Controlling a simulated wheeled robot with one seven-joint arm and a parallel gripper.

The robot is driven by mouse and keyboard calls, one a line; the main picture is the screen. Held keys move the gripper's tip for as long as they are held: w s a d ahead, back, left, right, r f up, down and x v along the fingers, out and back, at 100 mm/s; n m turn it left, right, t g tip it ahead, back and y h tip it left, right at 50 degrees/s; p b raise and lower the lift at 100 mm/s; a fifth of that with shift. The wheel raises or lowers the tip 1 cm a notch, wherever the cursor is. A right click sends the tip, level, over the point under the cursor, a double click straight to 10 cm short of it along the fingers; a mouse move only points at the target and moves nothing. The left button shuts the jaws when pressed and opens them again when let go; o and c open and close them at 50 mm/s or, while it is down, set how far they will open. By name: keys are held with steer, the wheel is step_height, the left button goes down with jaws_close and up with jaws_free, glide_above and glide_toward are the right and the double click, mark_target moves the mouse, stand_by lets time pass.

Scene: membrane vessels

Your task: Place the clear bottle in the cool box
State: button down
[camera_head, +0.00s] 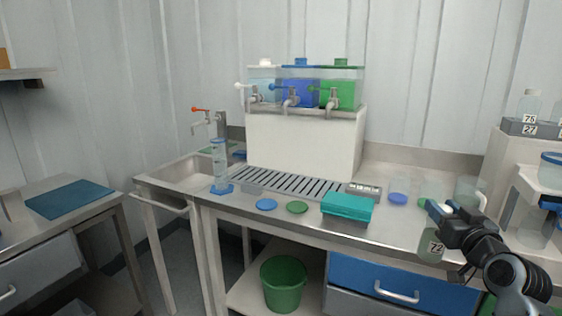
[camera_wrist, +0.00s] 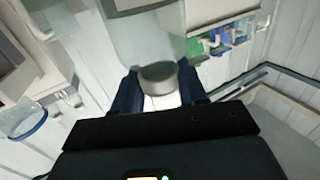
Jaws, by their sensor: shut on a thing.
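The clear bottle (camera_head: 431,246), with a label reading 72, hangs below my gripper (camera_head: 441,212) at the front right edge of the counter. In the wrist view the clear bottle (camera_wrist: 145,38) sits between the two dark fingers of my gripper (camera_wrist: 158,90), its grey neck or cap between them. My gripper is shut on it. A teal box (camera_head: 346,207) stands on the counter to the left of the bottle, apart from it. It may be the cool box; I cannot see inside it.
A small grey rack (camera_head: 363,190) stands behind the teal box. Blue (camera_head: 266,205) and green (camera_head: 297,207) discs lie to its left. Clear vessels (camera_head: 468,190) stand behind my gripper. A labelled grey block (camera_head: 530,128) with a bottle is at the right. A blue drawer (camera_head: 370,280) is below.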

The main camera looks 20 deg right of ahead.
steer(key=w+a+f+n+t+y, duration=0.1)
steer(key=w+a+f+n+y, duration=0.15)
steer(key=a+f, duration=0.85)
steer(key=w+a+f+n+y, duration=0.1)
steer(key=w+a+f+y, duration=0.2)
steer(key=a+f, duration=0.75)
steer(key=s+a+f+n+y, duration=0.1)
steer(key=s+a+f+y, duration=0.1)
steer(key=s+a+f, duration=0.6)
steer(key=a+f, duration=0.1)
steer(key=a, duration=0.3)
steer(key=shift+s+a+f+n+t, duration=0.2)
steer(key=shift+s+a+n+t, duration=0.05)
steer(key=shift+a+n+t, duration=0.1)
